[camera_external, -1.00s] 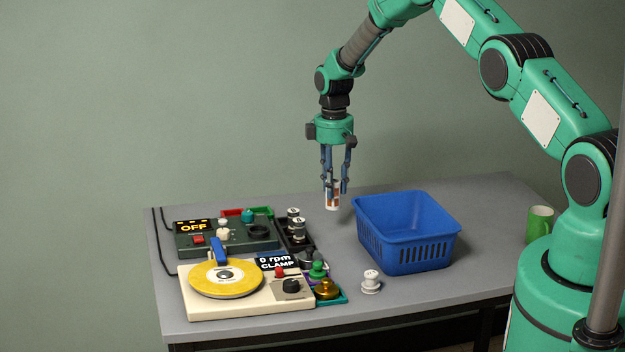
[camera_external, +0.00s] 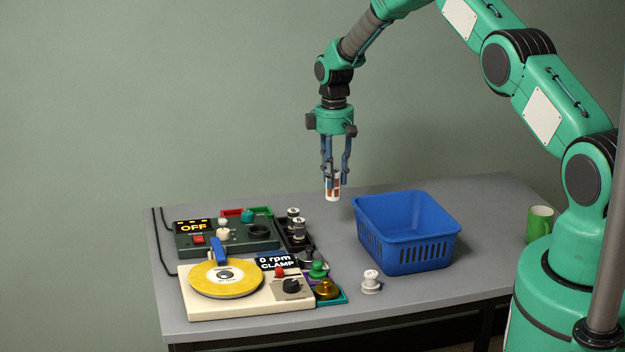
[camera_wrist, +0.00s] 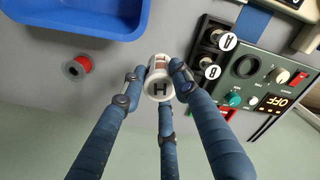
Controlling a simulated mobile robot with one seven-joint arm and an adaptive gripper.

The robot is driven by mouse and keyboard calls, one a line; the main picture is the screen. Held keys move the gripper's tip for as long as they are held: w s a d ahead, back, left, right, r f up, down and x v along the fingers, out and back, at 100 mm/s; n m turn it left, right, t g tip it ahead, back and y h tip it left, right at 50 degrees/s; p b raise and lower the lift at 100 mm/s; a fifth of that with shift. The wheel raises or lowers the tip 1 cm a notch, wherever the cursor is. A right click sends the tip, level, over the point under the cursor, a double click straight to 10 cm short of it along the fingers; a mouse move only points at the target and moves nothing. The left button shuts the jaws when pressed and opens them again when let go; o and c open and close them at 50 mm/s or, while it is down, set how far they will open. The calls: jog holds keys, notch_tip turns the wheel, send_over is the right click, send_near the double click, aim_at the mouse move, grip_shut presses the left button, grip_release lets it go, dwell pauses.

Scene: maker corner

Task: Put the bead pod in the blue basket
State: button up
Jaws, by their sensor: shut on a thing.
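A small white cylindrical pod (camera_external: 333,194) with a reddish-brown window is held in my gripper (camera_external: 335,184); I take it to be the bead pod. It hangs upright in the air, left of and behind the blue basket (camera_external: 408,241). The basket (camera_wrist: 85,30) fills the upper left there. The part of the basket's inside that shows is empty; its near bottom is hidden.
A dark green device (camera_external: 242,240) and a cream turntable device (camera_external: 250,304) stand at left. A black tray (camera_wrist: 205,50) holds pods marked A and B. A green mug (camera_external: 539,224) stands right.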

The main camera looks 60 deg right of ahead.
aim_at(335, 171)
jog(key=r, duration=0.5)
jog(key=shift+s+d+r, duration=0.1)
jog(key=shift+s+r, duration=0.25)
jog(key=shift+r, duration=0.05)
jog(key=s+a+m+b, duration=0.2)
jog(key=s+b, duration=0.4)
jog(key=s, duration=1.5)
jog(key=shift+w+d+f, duration=0.1)
jog(key=shift+d+f, duration=0.05)
jog(key=shift+f, duration=1.15)
jog(key=shift+w+d+f, duration=0.1)
jog(key=shift+f, duration=1.15)
jog(key=shift+f, duration=0.1)
notch_tip(335, 171, down, 6)
jog(key=shift+b, duration=0.4)
jog(key=shift+f, duration=1.95)
jog(key=shift+f+b, duration=0.15)
jog(key=shift+b, duration=0.15)
